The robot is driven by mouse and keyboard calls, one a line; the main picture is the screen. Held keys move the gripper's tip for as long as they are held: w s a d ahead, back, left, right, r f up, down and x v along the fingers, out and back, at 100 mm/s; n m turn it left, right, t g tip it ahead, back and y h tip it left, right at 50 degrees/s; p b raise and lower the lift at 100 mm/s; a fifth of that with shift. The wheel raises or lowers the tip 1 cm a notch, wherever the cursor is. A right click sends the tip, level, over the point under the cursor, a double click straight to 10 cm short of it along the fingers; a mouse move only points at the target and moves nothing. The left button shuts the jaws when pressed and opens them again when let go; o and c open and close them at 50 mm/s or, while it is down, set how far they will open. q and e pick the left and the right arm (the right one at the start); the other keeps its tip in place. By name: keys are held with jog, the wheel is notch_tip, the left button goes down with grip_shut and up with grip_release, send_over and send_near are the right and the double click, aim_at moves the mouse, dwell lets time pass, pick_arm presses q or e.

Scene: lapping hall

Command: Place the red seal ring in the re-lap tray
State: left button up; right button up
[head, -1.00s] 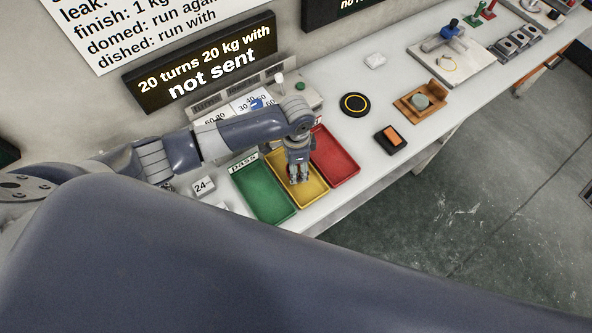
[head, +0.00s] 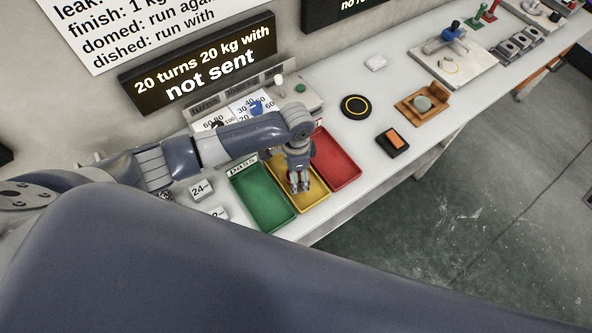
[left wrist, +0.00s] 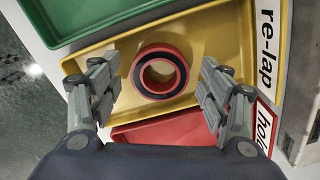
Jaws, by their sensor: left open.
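The red seal ring (left wrist: 160,90), with a black upper face, lies flat on the floor of the yellow tray (left wrist: 226,38) in the left wrist view. A label reading re-lap (left wrist: 267,48) stands at that tray's edge. My left gripper (left wrist: 156,76) is open, with one finger on each side of the ring and a visible gap to both. In the head view my left gripper (head: 299,189) points down into the yellow tray (head: 316,196), and largely hides the ring there. My right gripper is not in view.
A green tray (head: 262,198) marked pass and a red tray (head: 336,160) flank the yellow one.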

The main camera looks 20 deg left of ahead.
pick_arm(q)
notch_tip(320, 180, up, 12)
jog(key=b, duration=0.2)
jog(key=shift+r, duration=0.15)
dwell(0.6)
